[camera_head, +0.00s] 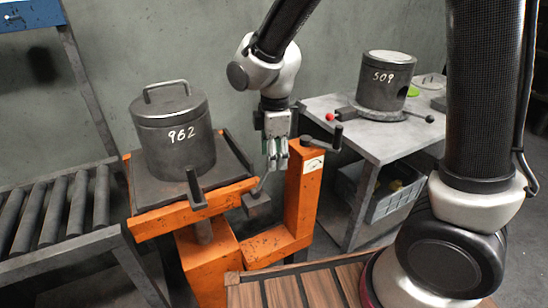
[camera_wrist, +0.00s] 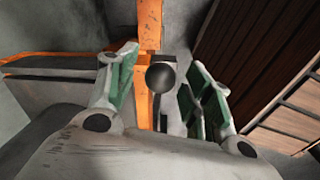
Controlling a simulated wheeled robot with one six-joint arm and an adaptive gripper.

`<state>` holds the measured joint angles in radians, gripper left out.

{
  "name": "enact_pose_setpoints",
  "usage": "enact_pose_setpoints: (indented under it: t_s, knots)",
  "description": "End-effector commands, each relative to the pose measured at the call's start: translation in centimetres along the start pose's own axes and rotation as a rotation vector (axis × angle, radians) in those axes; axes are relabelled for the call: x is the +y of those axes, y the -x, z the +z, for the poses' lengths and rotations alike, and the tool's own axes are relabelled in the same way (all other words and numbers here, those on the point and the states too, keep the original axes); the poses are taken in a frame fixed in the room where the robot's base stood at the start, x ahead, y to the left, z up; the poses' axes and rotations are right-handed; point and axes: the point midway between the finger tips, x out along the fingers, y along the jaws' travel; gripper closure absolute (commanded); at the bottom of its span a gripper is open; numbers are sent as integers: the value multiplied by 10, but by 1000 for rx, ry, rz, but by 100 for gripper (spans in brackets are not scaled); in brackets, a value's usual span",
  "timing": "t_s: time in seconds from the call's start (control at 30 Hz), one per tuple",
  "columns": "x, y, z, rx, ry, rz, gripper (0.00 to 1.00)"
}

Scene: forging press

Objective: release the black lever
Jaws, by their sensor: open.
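The black lever has a round black knob (camera_wrist: 161,77), seen between my gripper's two fingers in the wrist view. In the head view its thin rod (camera_head: 263,184) slants up from a dark block (camera_head: 256,206) on the orange stand, and its upper end is hidden behind my fingers. My gripper (camera_head: 276,160) points down over the lever. Its green-padded fingers (camera_wrist: 164,62) are spread, with visible gaps on both sides of the knob. I cannot tell the depth between knob and fingertips.
A grey lidded pot marked 962 (camera_head: 175,140) stands on the orange stand (camera_head: 218,262). A roller conveyor (camera_head: 60,215) is left; a grey table (camera_head: 375,140) with a 509 cylinder (camera_head: 385,82) is right.

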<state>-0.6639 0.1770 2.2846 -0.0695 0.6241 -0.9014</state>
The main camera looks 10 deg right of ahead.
Motion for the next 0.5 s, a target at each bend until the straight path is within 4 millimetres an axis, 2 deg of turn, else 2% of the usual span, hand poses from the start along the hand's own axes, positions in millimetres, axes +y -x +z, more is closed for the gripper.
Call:
enact_pose_setpoints:
  t_s: [0.13,0.4,0.5]
  knots:
    - [0,-11,0,0,-1,0,49]
    - [0,-13,0,1,-1,1,49]
    - [0,-13,0,1,-1,1,68]
